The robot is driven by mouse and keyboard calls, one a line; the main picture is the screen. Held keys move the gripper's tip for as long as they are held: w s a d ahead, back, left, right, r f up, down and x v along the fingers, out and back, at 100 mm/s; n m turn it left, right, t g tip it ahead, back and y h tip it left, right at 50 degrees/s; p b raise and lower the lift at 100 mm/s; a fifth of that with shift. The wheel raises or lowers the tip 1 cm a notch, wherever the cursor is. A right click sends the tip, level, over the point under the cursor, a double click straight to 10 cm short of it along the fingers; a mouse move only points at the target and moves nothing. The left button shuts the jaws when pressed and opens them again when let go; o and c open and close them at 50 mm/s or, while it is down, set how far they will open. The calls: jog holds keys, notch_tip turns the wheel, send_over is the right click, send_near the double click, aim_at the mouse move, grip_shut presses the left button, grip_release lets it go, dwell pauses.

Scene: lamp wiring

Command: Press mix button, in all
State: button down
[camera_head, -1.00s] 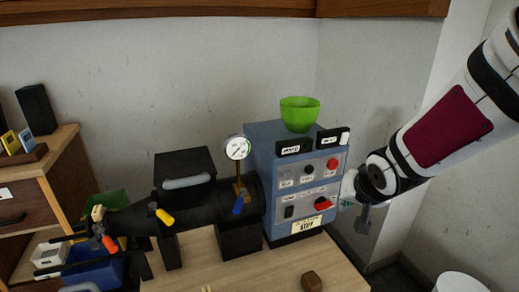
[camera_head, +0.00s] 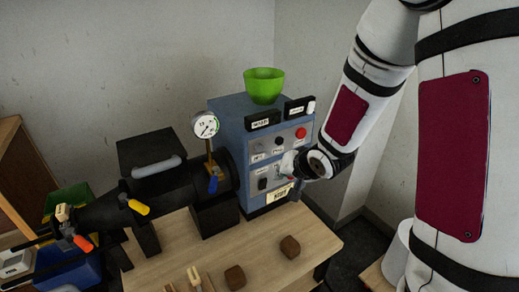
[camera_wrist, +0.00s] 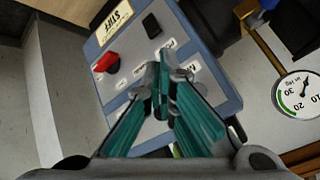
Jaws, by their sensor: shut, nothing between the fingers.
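A blue machine control box (camera_head: 228,128) stands on the wooden table and shows in the wrist view (camera_wrist: 222,84). In the head view its front panel has a red button (camera_head: 301,132) and a black button (camera_head: 278,142) in the upper row. A dark switch (camera_head: 262,183) sits lower left and also shows in the wrist view (camera_wrist: 151,26). A red knob (camera_wrist: 106,62) shows in the wrist view. I cannot tell which control is mix. My gripper (camera_wrist: 160,82) is shut and empty, its tips in front of the panel; contact is unclear. It hides part of the panel.
A green bowl (camera_head: 264,86) sits on top of the box. A gauge (camera_head: 206,125) stands left of it on a black barrel (camera_head: 110,207) with coloured-handled valves. Brown blocks (camera_head: 290,247) lie on the table (camera_head: 262,262). A white wall is behind.

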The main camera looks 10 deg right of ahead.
aim_at(259, 148)
jog(key=w+a+b, duration=0.2)
jog(key=w, duration=0.6)
jog(key=shift+w+a, duration=0.15)
jog(key=shift+a, duration=0.2)
jog(key=shift+w, duration=0.1)
dwell(1.2)
jog(key=shift+w+a, duration=0.1)
jog(key=shift+w, duration=0.2)
jog(key=shift+w+a, duration=0.15)
jog(key=shift+w, duration=0.25)
dwell(0.6)
jog(key=shift+w+a+r, duration=0.2)
jog(key=shift+w, duration=0.2)
dwell(0.7)
jog(key=shift+s+d+p, duration=0.15)
jog(key=shift+s+p, duration=0.1)
jog(key=shift+s, duration=0.25)
jog(key=shift+s+d+p, duration=0.15)
jog(key=shift+s+p, duration=0.05)
jog(key=shift+s, duration=0.3)
jog(key=shift+f, duration=0.1)
